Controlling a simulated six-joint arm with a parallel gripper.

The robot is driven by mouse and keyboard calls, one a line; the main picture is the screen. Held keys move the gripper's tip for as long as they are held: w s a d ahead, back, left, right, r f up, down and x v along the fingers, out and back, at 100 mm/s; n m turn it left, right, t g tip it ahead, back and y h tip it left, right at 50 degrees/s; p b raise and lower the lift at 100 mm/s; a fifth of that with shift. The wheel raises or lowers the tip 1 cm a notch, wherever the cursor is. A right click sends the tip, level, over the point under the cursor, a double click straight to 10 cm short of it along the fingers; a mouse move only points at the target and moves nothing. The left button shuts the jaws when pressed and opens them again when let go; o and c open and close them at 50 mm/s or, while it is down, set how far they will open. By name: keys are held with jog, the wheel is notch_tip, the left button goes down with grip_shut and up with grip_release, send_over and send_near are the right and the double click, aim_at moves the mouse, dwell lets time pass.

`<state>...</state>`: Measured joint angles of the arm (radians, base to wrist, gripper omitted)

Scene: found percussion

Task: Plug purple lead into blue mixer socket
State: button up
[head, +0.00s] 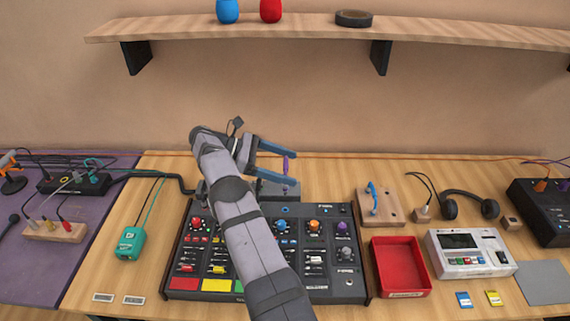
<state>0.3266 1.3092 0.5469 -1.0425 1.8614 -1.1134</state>
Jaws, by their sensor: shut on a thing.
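My gripper (287,168) has blue fingers and is shut on the purple lead (286,164), a thin purple piece standing roughly upright between the fingertips. It appears above the back edge of the mixer, apart from it. The mixer (355,287) is a dark box with coloured knobs and pads in front of my gripper. A small blue ring, apparently the blue socket (285,209), shows near its top edge, below the purple lead in the picture. My arm hides the middle of the mixer and any sockets there.
A grey box (290,189) stands behind the mixer. To the right are a wooden block with a blue handle (373,198), a red tray (402,267), headphones (470,206) and a white device (470,250). A teal box (130,243) lies left. A shelf (300,27) hangs above.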

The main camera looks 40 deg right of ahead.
jog(key=shift+p, duration=0.3)
jog(key=shift+f+b, duration=1.95)
jog(key=shift+f, duration=0.95)
jog(key=shift+f+b, duration=1.45)
jog(key=shift+f, duration=0.1)
dwell(0.3)
jog(key=o, duration=1)
jog(key=shift+r, duration=0.1)
notch_tip(320, 180, up, 10)
jog(key=shift+f+b, duration=0.1)
jog(key=shift+b, duration=0.2)
jog(key=shift+w, duration=0.1)
